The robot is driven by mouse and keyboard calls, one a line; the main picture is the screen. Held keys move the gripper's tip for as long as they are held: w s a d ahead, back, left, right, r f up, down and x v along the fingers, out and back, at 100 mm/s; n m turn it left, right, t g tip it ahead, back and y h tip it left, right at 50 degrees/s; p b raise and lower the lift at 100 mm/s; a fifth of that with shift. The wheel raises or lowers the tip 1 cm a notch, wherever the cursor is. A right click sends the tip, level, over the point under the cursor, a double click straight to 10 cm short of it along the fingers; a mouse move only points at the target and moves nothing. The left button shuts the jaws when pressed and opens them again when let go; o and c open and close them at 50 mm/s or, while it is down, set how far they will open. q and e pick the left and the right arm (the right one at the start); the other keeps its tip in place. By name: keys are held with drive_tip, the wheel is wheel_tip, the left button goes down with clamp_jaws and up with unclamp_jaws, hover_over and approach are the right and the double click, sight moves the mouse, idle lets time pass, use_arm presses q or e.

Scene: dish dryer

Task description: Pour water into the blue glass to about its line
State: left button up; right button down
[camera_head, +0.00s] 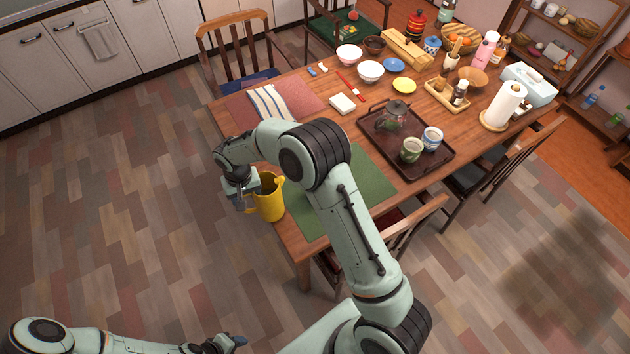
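A yellow pitcher (270,203) is upright at the table's near left edge, partly overlapping the edge in the picture. My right gripper (244,195) is at the pitcher's left side and appears closed on it; the fingers are partly hidden. I cannot tell whether the pitcher touches the table. No clearly blue glass shows. A white-and-blue cup (432,138) and a green cup (411,151) stand on a dark tray (440,163). The water level inside the pitcher cannot be seen. My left gripper (232,341) is low at the bottom of the picture, away from the table; its opening is unclear.
A dark teapot (392,116) stands on the tray. A green placemat (372,180) lies partly behind my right arm. A striped cloth (268,103) lies on a reddish placemat (300,92). Bowls, a paper roll (503,107) and bottles crowd the far side. Chairs surround the table.

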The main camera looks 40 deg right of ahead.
sight(268, 199)
drive_tip(key=shift+w+r+p, duration=0.15)
drive_tip(key=shift+r+p, duration=0.55)
drive_tip(key=shift+r, duration=1.9)
drive_tip(key=s+d+n, duration=0.1)
drive_tip(key=s, duration=0.1)
drive_tip(key=s+d+n, duration=0.2)
drive_tip(key=s+d, duration=0.1)
drive_tip(key=shift+s+d, duration=0.1)
drive_tip(key=shift+s, duration=0.25)
use_arm(q)
drive_tip(key=shift+w+r, duration=0.9)
drive_tip(key=shift+w, duration=0.15)
